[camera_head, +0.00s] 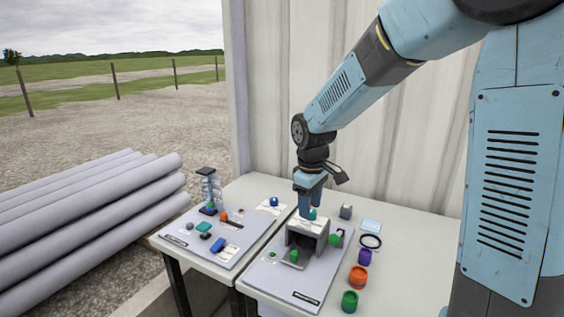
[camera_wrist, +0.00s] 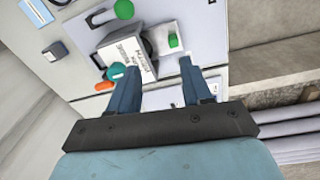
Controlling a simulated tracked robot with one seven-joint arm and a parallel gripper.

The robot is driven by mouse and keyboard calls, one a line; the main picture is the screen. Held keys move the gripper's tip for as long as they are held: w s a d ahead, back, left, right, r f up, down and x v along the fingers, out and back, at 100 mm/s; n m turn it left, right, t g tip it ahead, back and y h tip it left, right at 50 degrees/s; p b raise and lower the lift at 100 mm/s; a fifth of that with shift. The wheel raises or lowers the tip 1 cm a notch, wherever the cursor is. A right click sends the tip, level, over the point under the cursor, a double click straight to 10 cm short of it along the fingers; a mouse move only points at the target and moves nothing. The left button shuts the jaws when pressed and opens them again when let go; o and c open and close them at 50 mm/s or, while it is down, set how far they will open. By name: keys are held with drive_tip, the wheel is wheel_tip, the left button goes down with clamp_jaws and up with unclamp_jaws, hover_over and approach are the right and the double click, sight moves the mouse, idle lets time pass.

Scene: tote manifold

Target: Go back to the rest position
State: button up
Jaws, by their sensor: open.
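My gripper (camera_head: 311,203) points down over the grey manifold block (camera_head: 307,239) on the right table. In the wrist view my gripper (camera_wrist: 159,70) has its two blue fingers apart, with nothing held between them. The block has a white printed label, seen in the wrist view (camera_wrist: 139,57). A teal round part (camera_head: 312,214) sits by the block's top, close to the fingers; I cannot tell if they touch it. It also shows in the wrist view (camera_wrist: 117,71), beside the left finger. A green knob (camera_head: 335,239) and a green block (camera_head: 294,256) are at the manifold's sides.
Green (camera_head: 349,301), orange (camera_head: 358,277) and purple (camera_head: 364,257) containers stand along the right table (camera_head: 405,270). A black ring (camera_head: 371,241) and a grey cube (camera_head: 346,211) lie behind. The left table holds a board (camera_head: 220,251) with small parts and a clear tower (camera_head: 211,190). A wall stands behind.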

drive_tip(key=s+d+r+m+t, duration=0.2)
drive_tip(key=s+d+r+m, duration=0.3)
drive_tip(key=s, duration=0.6)
drive_tip(key=s+d+r+m+t, duration=0.2)
drive_tip(key=s+d+r+m, duration=0.3)
drive_tip(key=s+d+r, duration=0.3)
drive_tip(key=s+d, duration=0.2)
drive_tip(key=s, duration=0.1)
drive_tip(key=shift+r+m+t, duration=0.3)
drive_tip(key=shift+r+t, duration=0.05)
drive_tip(key=shift+t, duration=0.05)
drive_tip(key=shift+s+d, duration=0.1)
idle(0.7)
